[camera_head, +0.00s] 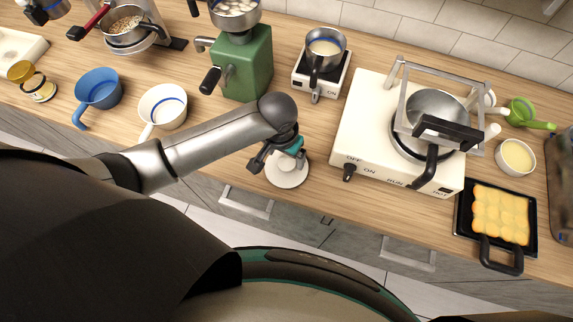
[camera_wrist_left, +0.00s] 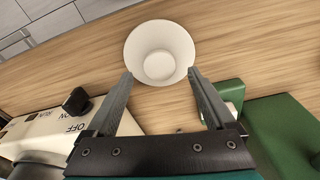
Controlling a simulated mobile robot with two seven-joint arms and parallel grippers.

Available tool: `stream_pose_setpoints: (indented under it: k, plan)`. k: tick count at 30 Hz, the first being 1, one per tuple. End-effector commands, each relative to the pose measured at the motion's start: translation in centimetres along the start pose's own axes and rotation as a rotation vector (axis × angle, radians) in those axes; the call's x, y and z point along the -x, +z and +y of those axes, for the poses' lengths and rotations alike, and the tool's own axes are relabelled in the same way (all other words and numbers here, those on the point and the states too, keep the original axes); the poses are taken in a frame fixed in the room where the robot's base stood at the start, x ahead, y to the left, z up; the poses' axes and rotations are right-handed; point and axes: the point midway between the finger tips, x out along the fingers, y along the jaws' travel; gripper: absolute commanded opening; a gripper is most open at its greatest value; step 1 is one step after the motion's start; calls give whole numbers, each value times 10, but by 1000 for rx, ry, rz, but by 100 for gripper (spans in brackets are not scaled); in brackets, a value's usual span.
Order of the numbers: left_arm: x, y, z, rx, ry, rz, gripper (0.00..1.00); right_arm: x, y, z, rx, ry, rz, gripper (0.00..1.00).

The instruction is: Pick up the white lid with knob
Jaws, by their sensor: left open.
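The white lid (camera_head: 287,171) lies on the wooden counter near its front edge, left of the white stove. It is round, with a knob in its middle, partly hidden by my gripper in the head view. My left gripper (camera_head: 279,157) is over the lid, open and empty. In the left wrist view the lid (camera_wrist_left: 160,32) is just ahead of the fingertips, and its round knob (camera_wrist_left: 160,66) appears between the lines of the two open fingers of my left gripper (camera_wrist_left: 160,74). I cannot tell whether the fingers touch it. My right gripper is not in view.
A green grinder (camera_head: 243,62) stands behind and left of the lid. The white stove (camera_head: 352,130) with a pot and metal frame is to the right. A small scale (camera_head: 300,82) with a pan is behind. White (camera_head: 163,106) and blue (camera_head: 97,89) cups stand left.

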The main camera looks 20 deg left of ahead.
Motion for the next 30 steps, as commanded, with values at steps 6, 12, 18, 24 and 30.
stream_pose_setpoints:
  k: [6,12,18,24,30]
  plan:
    - [-29,2,1,-1,-1,-2,88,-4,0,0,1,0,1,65]
    - [-37,1,1,-2,-1,1,88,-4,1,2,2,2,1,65]
    - [-36,1,1,-2,-1,1,85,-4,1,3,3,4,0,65]
    - [-36,1,1,-1,-1,0,62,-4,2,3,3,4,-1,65]
    - [-36,1,0,-1,-1,0,40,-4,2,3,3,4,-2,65]
